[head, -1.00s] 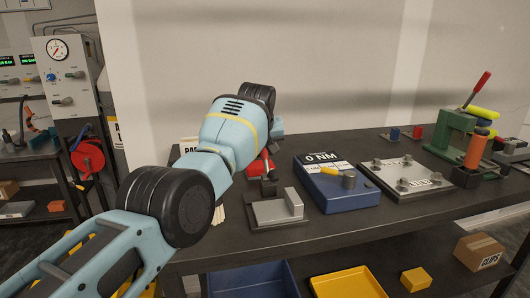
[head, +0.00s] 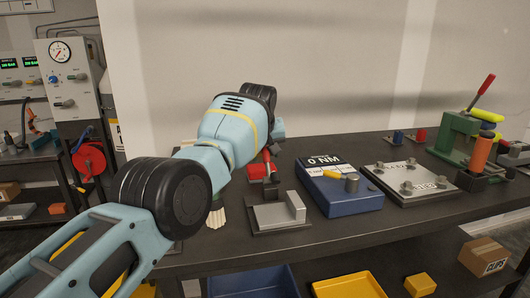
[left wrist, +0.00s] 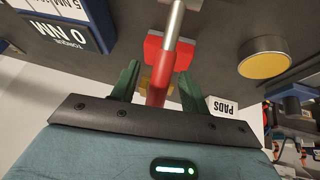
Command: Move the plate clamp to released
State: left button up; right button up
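The plate clamp has a red handle (head: 267,160) and a dark base, and stands on the bench behind a grey metal plate with an upright block (head: 280,214). My left arm partly covers it in the head view. In the left wrist view the red handle (left wrist: 156,88) runs between the two green fingers of my left gripper (left wrist: 157,82). The fingers are apart, with a gap showing on each side of the handle. My right gripper is in neither current view.
A blue torque tester reading 0 NM (head: 350,200) stands right of the clamp, then a bolted plate (head: 385,173) and a green press (head: 460,135). A PADS box (left wrist: 222,106) is near the left gripper. Blue and yellow trays (head: 345,284) sit below.

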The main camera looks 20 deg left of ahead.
aim_at(264, 152)
pick_arm(q)
jog(key=shift+d, duration=0.1)
pick_arm(e)
jog(key=shift+r, duration=0.1)
pick_arm(q)
jog(key=shift+s+r, duration=0.1)
jog(key=shift+r, duration=0.05)
jog(key=p+v, duration=0.3)
jog(key=shift+r+p, duration=0.3)
jog(key=shift+r, duration=0.05)
jog(key=shift+p+v, duration=0.55)
jog(key=shift+v, duration=1.4)
pick_arm(e)
jog(key=shift+t, duration=0.3)
jog(key=shift+w+d+r, duration=0.1)
jog(key=shift+w+r, duration=0.2)
jog(key=shift+r, duration=0.5)
jog(key=shift+w+r, duration=0.3)
jog(key=shift+r, duration=0.55)
jog(key=shift+w+d+r, duration=0.1)
jog(key=shift+w+r, duration=0.2)
jog(key=shift+r, duration=0.5)
pick_arm(q)
jog(key=shift+s+f, duration=0.1)
jog(key=shift+s, duration=0.1)
jog(key=shift+f, duration=0.1)
pick_arm(e)
jog(key=shift+w, duration=0.3)
